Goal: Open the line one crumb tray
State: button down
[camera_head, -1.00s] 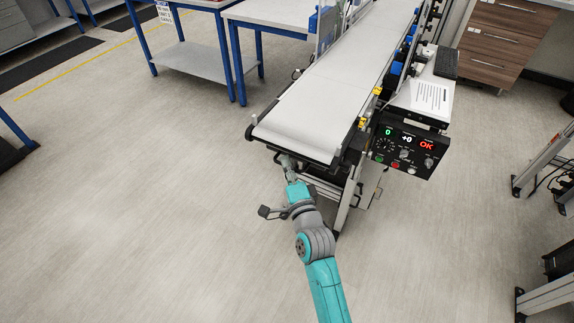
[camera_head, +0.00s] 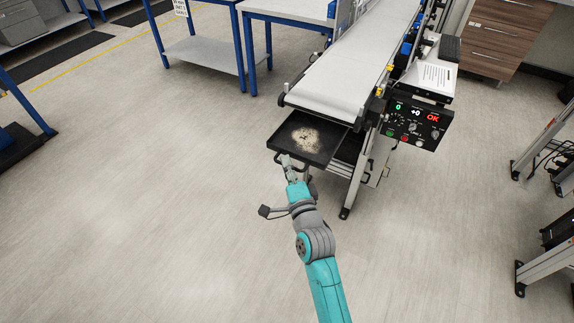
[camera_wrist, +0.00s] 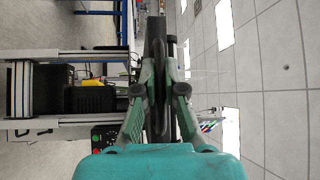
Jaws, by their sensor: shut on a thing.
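The crumb tray (camera_head: 325,146) is a shallow black tray below the near end of the white belt conveyor (camera_head: 340,85). It is pulled partway out toward me, and pale crumbs (camera_head: 310,139) lie in it. My gripper (camera_head: 287,163) is at the tray's front edge, shut on its handle. In the wrist view my gripper (camera_wrist: 157,85) has its fingers close together around a dark bar, seen nearly edge-on. The rear of the tray is hidden under the belt.
A blue-legged table (camera_head: 290,10) stands behind to the left. The floor (camera_head: 150,220) to the left and in front is clear.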

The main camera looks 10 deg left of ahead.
jog(key=c, duration=1.5)
grip_release()
jog(key=v, duration=1.2)
jog(key=shift+d+f, duration=0.1)
